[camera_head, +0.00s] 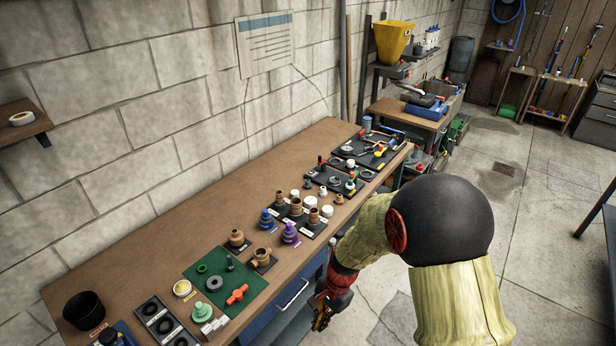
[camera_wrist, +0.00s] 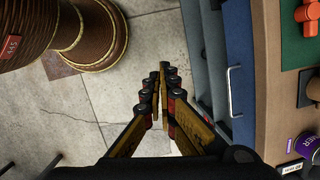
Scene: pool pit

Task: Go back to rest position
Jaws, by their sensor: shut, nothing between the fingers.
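My gripper (camera_head: 322,318) hangs low in front of the workbench, beside the blue drawer cabinet below it. In the wrist view my gripper (camera_wrist: 163,72) points down at the floor, its two fingers together with nothing between them. My arm, with yellow covers and a large black joint, fills the right middle of the head view. The workbench (camera_head: 205,222) runs along the wall to the left of my arm. Its edge also shows at the right of the wrist view (camera_wrist: 266,75). My gripper is apart from the bench and the things on it.
The bench holds a green mat (camera_head: 256,288) with small fittings, a black cup (camera_head: 84,310), brass fittings and black trays. Blue cabinet fronts (camera_wrist: 236,62) stand close to the right of my gripper. Concrete floor (camera_head: 535,215) is clear at the right.

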